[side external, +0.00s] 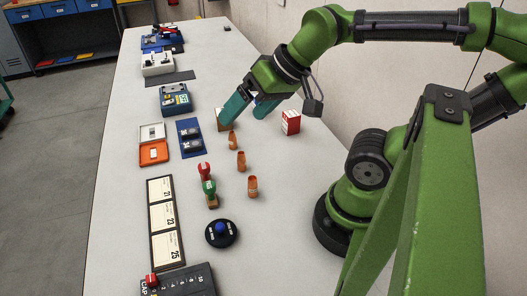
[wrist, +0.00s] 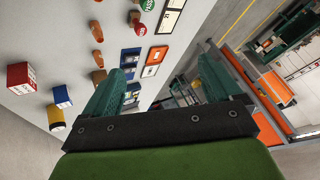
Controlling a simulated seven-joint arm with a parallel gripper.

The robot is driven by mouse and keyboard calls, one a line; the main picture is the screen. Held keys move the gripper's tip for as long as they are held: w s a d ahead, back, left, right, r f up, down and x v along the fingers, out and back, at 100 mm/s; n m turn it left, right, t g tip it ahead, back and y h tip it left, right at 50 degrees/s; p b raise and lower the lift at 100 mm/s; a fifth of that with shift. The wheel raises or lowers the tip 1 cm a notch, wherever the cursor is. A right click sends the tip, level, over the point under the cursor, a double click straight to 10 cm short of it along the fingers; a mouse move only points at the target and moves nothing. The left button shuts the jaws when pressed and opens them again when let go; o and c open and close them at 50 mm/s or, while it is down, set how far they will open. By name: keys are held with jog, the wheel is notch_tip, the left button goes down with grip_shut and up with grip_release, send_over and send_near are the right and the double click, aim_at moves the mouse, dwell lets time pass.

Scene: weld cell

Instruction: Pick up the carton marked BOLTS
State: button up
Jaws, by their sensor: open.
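A red and white carton (side external: 291,122) stands on the bench to the right of my gripper (side external: 246,108). The wrist view shows it at the far left (wrist: 20,80), with print too small to read.
Trays and devices line the bench's left side.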

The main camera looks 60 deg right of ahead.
jog(key=w+d+f+m+g+h, duration=0.1)
jog(key=w+d+f+m+g, duration=0.25)
jog(key=w+d+m, duration=0.85)
jog(key=w+d+f+m+g+h, duration=0.1)
jog(key=w+d+f+m+g, duration=0.25)
jog(key=w+d+m, duration=0.85)
jog(key=f, duration=0.9)
jog(key=shift+w+d+f, duration=0.2)
jog(key=shift+d+f, duration=0.05)
jog(key=shift+f, duration=0.15)
jog(key=shift+s+d+f, duration=0.15)
jog(key=shift+d+f, duration=0.05)
jog(key=shift+f, duration=1.2)
jog(key=shift+s+d+f, duration=0.1)
jog(key=shift+d+f, duration=0.05)
jog(key=shift+f, duration=1.2)
